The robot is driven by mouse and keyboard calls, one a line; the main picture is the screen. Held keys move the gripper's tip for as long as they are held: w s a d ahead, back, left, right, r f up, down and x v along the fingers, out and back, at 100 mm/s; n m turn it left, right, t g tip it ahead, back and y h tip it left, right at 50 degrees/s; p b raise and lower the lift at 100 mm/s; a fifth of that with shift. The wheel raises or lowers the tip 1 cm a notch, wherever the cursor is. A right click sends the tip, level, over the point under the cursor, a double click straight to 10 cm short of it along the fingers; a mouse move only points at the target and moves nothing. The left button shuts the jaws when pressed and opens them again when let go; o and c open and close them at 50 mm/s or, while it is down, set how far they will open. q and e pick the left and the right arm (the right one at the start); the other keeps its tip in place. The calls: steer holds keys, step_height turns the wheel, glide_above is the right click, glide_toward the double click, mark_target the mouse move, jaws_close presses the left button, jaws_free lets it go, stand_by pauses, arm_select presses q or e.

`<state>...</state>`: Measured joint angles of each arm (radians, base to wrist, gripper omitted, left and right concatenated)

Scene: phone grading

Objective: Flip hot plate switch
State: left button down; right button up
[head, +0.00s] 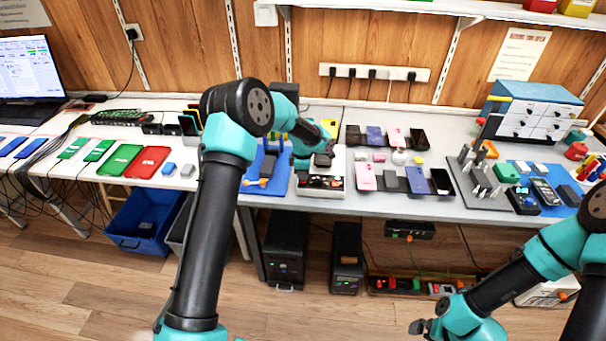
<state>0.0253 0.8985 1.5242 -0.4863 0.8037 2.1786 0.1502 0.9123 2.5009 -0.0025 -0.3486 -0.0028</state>
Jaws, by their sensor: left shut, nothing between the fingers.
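The hot plate (338,160) is a white box on the bench near the middle of the head view. Its dark front panel (320,182) carries small controls, too small to tell which one is the switch or how it is set. My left gripper (324,160) is shut and empty, above the hot plate and close to its front panel. It hides part of the top; I cannot tell whether it touches. My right gripper (418,327) is low at the bottom of the view, in front of the bench and away from the hot plate; its fingers are too small to read.
A blue mat (258,186) with tools lies left of the hot plate. Several phones (416,180) lie to its right. A metal stand (470,180) and a drawer cabinet (530,115) are farther right. A power strip (374,72) is on the wall behind.

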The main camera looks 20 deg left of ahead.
arm_select(q)
step_height(320, 180, up, 14)
steer(key=w, duration=0.2)
steer(key=shift+a, duration=0.25)
stand_by(0.4)
steer(key=shift+s+f, duration=0.1)
steer(key=shift+f, duration=0.05)
steer(key=s+d+f+m, duration=0.1)
steer(key=f, duration=0.2)
steer(key=s+d+f+m+h, duration=0.1)
steer(key=s+f+m, duration=0.1)
steer(key=f, duration=0.2)
steer(key=s+d+f+m, duration=0.1)
steer(key=s+f+m, duration=0.1)
steer(key=f, duration=0.1)
steer(key=shift+f+h, duration=0.3)
steer(key=shift+f, duration=0.1)
steer(key=s+d+f+m+h, duration=0.25)
steer(key=s+f+m, duration=0.25)
steer(key=s+f, duration=0.45)
steer(key=s+d+f+m, duration=0.1)
steer(key=s+f+m, duration=0.2)
steer(key=s, duration=0.8)
steer(key=s+d+f+m+t, duration=0.1)
steer(key=s+f+m, duration=0.3)
steer(key=s, duration=0.7)
steer(key=shift+m, duration=1.2)
